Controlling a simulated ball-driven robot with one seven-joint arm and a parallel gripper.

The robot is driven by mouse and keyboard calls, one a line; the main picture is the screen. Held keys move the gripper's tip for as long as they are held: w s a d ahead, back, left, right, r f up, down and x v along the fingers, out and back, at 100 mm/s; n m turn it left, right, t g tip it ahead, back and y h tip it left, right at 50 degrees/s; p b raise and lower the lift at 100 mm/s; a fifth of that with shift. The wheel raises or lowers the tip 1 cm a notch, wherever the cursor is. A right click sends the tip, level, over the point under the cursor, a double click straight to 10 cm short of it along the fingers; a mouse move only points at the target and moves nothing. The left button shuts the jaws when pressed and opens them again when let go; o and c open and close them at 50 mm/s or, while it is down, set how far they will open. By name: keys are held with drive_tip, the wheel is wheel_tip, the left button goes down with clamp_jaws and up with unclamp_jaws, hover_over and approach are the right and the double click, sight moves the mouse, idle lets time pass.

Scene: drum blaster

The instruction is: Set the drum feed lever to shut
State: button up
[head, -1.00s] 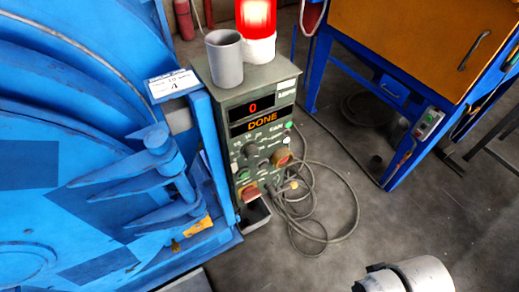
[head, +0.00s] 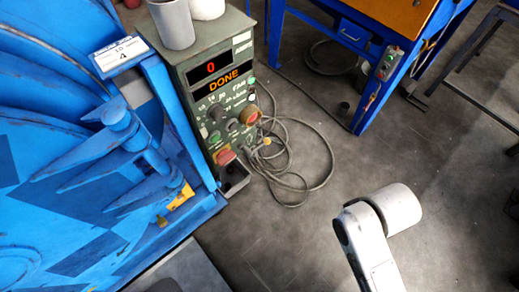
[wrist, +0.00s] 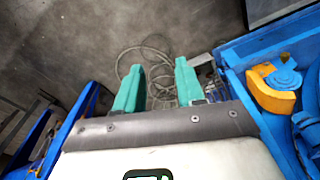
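The blue drum machine (head: 40,150) fills the left of the head view. Several pointed blue arms and a yellow part (head: 181,196) show on its near side. I cannot tell which part is the drum feed lever. In the wrist view a yellow piece (wrist: 272,88) with a rounded blue part sits on the blue frame, right of my gripper. My gripper (wrist: 160,82) has teal fingers spread apart with nothing visible between them. It is outside the head view.
A grey cup (head: 172,22) stands on the control box. A cable (head: 300,160) lies coiled on the floor beside it. A blue-framed table (head: 330,60) with an orange panel stands at the back right. The grey floor (head: 290,235) between the machine and my arm is clear.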

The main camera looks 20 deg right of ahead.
idle(0.4)
drive_tip(key=w+f+y+b, duration=0.1)
drive_tip(key=w+f, duration=0.1)
drive_tip(key=f, duration=0.1)
drive_tip(key=w+a+f+y+b, duration=0.1)
drive_tip(key=w+f+b, duration=0.1)
drive_tip(key=f, duration=0.1)
drive_tip(key=w+a+f+m+t+b, duration=0.1)
drive_tip(key=w+f+b, duration=0.1)
drive_tip(key=f, duration=0.1)
drive_tip(key=shift+w+f+y, duration=0.1)
drive_tip(key=shift+w+y, duration=0.1)
drive_tip(key=shift+y, duration=0.2)
drive_tip(key=m+t+y+b, duration=0.8)
drive_tip(key=m+t+b, duration=0.2)
drive_tip(key=b, duration=0.3)
approach(261, 145)
drive_tip(key=x, duration=0.3)
drive_tip(key=b+x, duration=0.1)
drive_tip(key=x, duration=0.6)
drive_tip(key=shift+f, duration=0.35)
drive_tip(key=shift+c, duration=0.4)
clamp_jaws()
